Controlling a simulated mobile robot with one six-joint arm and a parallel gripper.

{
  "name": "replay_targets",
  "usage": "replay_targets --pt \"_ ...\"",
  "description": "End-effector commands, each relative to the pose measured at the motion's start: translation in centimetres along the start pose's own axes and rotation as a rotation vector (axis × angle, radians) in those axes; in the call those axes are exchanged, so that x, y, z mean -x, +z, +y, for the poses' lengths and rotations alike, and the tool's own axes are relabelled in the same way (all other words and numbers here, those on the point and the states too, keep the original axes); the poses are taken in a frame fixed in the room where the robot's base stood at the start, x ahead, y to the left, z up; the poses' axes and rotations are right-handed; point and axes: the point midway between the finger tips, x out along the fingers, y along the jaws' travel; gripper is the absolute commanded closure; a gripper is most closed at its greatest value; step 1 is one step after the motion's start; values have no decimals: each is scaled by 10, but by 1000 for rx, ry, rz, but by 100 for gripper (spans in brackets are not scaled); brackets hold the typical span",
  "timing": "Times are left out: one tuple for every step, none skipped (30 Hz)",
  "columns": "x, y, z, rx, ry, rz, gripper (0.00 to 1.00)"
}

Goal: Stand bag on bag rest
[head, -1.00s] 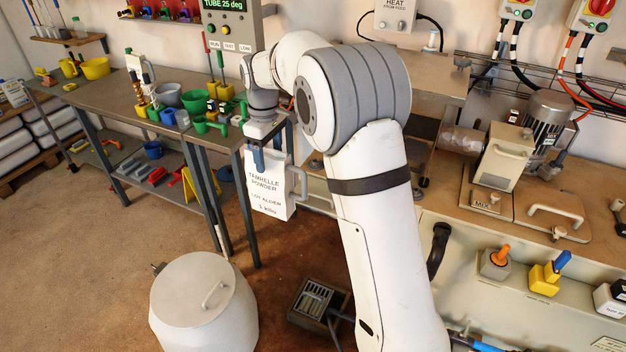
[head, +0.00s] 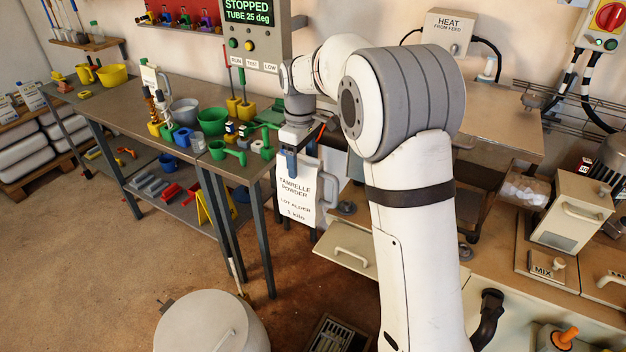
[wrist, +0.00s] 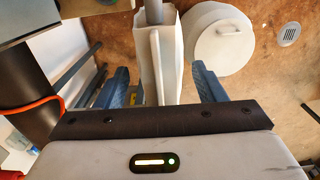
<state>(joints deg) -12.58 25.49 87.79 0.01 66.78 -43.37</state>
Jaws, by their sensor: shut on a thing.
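The bag (head: 296,202) is white, with a side handle and black print reading Tamrelle Powder. It hangs upright below my gripper (head: 291,160), in front of the right end of the grey bench. My gripper is shut on its top. In the wrist view the bag (wrist: 160,60) sits between the blue fingers of my gripper (wrist: 160,88). The bag hangs clear in the air over the brown floor. I cannot tell for sure which thing is the bag rest; a cream ledge (head: 345,248) shows low behind the bag, partly hidden by my arm.
The grey bench (head: 125,108) holds green scoops, pots and a white jug-like container. A white lidded drum (head: 190,325) stands on the floor in front, also in the wrist view (wrist: 222,38). The mixer counter (head: 525,300) lies at right. Floor at left is clear.

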Motion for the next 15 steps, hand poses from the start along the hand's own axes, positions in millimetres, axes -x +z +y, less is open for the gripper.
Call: replay_targets --pt "4 10 0 -2 3 3 100" --pt "4 16 0 -2 3 3 100" --pt "4 24 0 -2 3 2 100" --pt "4 31 0 -2 3 3 100" --pt "4 37 0 -2 3 3 100" --pt "4 46 0 -2 3 3 100" --pt "4 53 0 -2 3 2 100" --pt "4 60 0 -2 3 3 100" --pt "4 68 0 -2 4 3 100" --pt "4 74 0 -2 3 3 100" --pt "4 80 0 -1 4 3 100" --pt "3 87 0 -1 3 2 100" --pt "3 92 0 -1 3 3 100" --pt "3 96 0 0 4 3 100" --pt "3 100 0 0 4 3 100"
